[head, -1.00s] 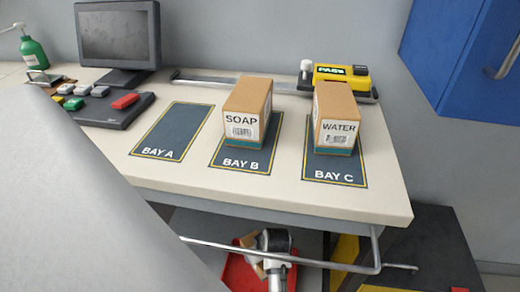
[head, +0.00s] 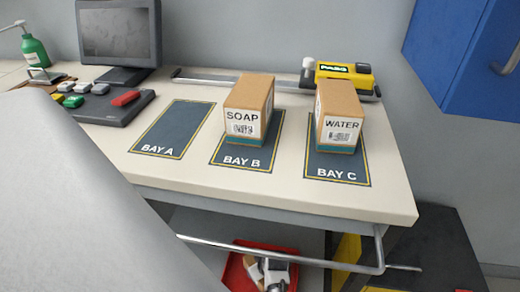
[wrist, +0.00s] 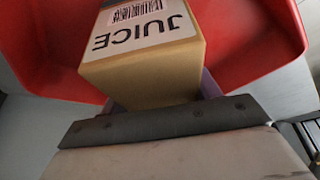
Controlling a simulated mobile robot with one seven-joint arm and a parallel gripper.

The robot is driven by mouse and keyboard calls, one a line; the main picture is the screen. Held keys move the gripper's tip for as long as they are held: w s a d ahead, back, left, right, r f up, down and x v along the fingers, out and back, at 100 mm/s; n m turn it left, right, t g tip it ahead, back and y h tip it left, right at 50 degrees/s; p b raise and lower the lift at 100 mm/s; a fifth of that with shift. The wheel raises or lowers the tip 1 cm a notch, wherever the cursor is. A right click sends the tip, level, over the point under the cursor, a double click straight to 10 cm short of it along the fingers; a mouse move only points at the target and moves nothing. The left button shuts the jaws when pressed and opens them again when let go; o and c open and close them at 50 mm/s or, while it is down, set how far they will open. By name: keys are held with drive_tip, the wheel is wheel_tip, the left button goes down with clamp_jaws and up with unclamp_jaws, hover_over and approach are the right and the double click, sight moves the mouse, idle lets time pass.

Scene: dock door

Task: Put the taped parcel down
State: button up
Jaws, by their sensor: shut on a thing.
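A tan cardboard parcel labelled JUICE (wrist: 150,72) fills the upper middle of the wrist view. No tape shows on its visible faces. My gripper (wrist: 160,95) is shut on it, with parts of the fingers showing at its two sides. A red tray (wrist: 265,40) surrounds the parcel in that view; I cannot tell whether the parcel touches its floor. In the head view the red tray (head: 237,274) sits below the counter, with part of the parcel (head: 254,268) beside my pale wrist at the bottom edge.
On the counter (head: 385,205), Bay A (head: 173,128) is empty. A SOAP box (head: 242,124) stands on Bay B and a WATER box (head: 341,130) on Bay C. A metal rail (head: 290,256) runs along the counter front above the tray. A blue cabinet (head: 455,50) hangs at right.

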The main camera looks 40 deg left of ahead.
drive_tip(key=shift+f, duration=0.2)
drive_tip(key=o, duration=1.2)
drive_tip(key=p+v, duration=0.1)
drive_tip(key=v, duration=1.1)
drive_tip(key=shift+r, duration=0.15)
